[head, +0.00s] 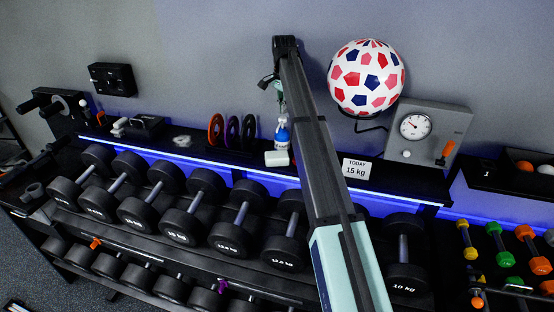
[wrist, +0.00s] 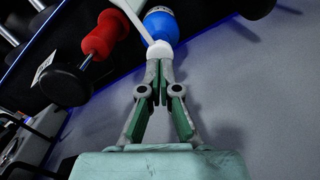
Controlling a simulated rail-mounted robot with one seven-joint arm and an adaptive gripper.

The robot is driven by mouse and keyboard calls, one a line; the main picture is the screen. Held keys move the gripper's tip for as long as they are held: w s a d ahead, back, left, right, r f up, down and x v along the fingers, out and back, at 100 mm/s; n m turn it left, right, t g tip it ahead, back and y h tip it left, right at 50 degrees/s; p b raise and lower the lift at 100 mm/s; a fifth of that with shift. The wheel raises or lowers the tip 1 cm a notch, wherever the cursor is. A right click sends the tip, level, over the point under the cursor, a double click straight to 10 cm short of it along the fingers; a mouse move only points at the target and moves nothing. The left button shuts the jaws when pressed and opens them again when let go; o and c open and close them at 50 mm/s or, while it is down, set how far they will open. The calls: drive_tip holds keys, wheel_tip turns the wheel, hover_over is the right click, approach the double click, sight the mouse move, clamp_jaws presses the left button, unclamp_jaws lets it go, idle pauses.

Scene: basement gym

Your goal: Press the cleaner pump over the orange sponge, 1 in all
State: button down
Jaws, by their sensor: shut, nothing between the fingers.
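The cleaner bottle (head: 282,135) stands on the rack's top shelf against the wall, blue with a white upper part. In the wrist view its blue body (wrist: 162,25) lies beyond a white pump head (wrist: 160,49), with a pale spout running to the upper left. My gripper (head: 281,112) is above the bottle, partly hidden by my arm. In the wrist view my gripper (wrist: 161,66) is shut and empty, its fingertips at the pump head; I cannot tell whether they touch. I cannot make out an orange sponge; a whitish block (head: 277,158) lies in front of the bottle.
Several plate discs (head: 232,132) stand left of the bottle. A "TODAY 15 kg" card (head: 356,169), a patterned ball (head: 366,78) and a gauge box (head: 430,132) are to the right. Black dumbbells (head: 180,225) fill the rack below.

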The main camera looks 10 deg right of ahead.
drive_tip(key=shift+r, duration=0.1)
wheel_tip(320, 180, up, 6)
drive_tip(key=shift+f+p, duration=0.1)
drive_tip(key=shift+p, duration=1.1)
